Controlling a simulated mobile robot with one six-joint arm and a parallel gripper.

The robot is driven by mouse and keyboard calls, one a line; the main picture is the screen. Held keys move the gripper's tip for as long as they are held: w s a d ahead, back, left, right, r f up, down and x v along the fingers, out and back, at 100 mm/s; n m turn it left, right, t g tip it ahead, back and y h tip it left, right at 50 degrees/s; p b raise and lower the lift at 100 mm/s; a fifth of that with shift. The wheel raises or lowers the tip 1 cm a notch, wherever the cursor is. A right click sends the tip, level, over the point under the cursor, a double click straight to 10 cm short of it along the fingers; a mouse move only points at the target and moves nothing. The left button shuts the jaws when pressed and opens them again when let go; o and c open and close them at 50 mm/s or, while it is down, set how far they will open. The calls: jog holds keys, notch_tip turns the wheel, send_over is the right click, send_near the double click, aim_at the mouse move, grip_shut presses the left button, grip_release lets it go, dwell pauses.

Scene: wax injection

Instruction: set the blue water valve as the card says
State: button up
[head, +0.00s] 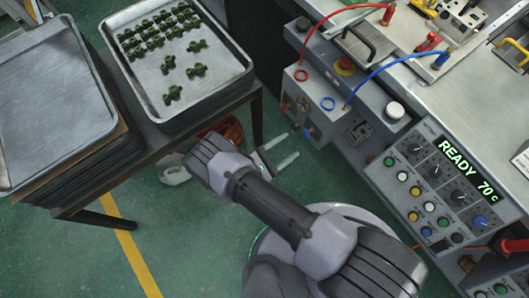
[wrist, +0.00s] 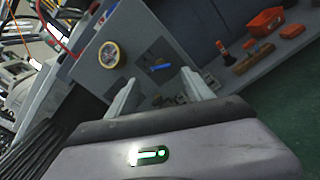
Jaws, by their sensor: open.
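The blue water valve (wrist: 160,67) shows in the wrist view as a small blue lever on the grey machine face, just beyond my fingertips and between them. In the head view a small blue handle (head: 309,131) sits low on the machine's side, below the blue hose port. My gripper (head: 290,149) is open and empty, its two pale fingers pointing toward the machine; in the wrist view its fingers (wrist: 160,82) stand apart, short of the lever. I cannot make out the card or any writing on it.
A control panel (head: 440,190) reads READY 70 C. A round gauge (wrist: 109,54) is left of the lever in the wrist view. A shelf there holds a red bin (wrist: 266,21). In the head view, a tray (head: 235,70) of green pieces stands left. Green floor lies between.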

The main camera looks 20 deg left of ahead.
jog(key=v, duration=1)
jog(key=shift+s, duration=0.2)
jog(key=shift+a, duration=0.15)
jog(key=w+r+m+g+h, duration=0.1)
jog(key=w+r+m+g, duration=0.25)
jog(key=r, duration=0.25)
jog(key=w+r+m+g+h, duration=0.1)
jog(key=w+r+m+g, duration=0.1)
jog(key=r+m+g, duration=0.3)
jog(key=w+d+r+m+g+y, duration=0.1)
jog(key=d+r+m+g+y, duration=0.3)
jog(key=r, duration=0.5)
jog(key=w+d+r+m+g+y, duration=0.1)
jog(key=d+r+m+g, duration=0.1)
jog(key=d+r, duration=0.6)
jog(key=s+d+r+m+t+y, duration=0.3)
jog(key=s+d+r+m+y, duration=0.1)
jog(key=r, duration=0.5)
jog(key=s+d+r+m+t+y, duration=0.3)
jog(key=s+r+m+y, duration=0.3)
jog(key=r+m, duration=0.2)
jog(key=shift+d+r, duration=0.45)
jog(key=shift+r, duration=0.1)
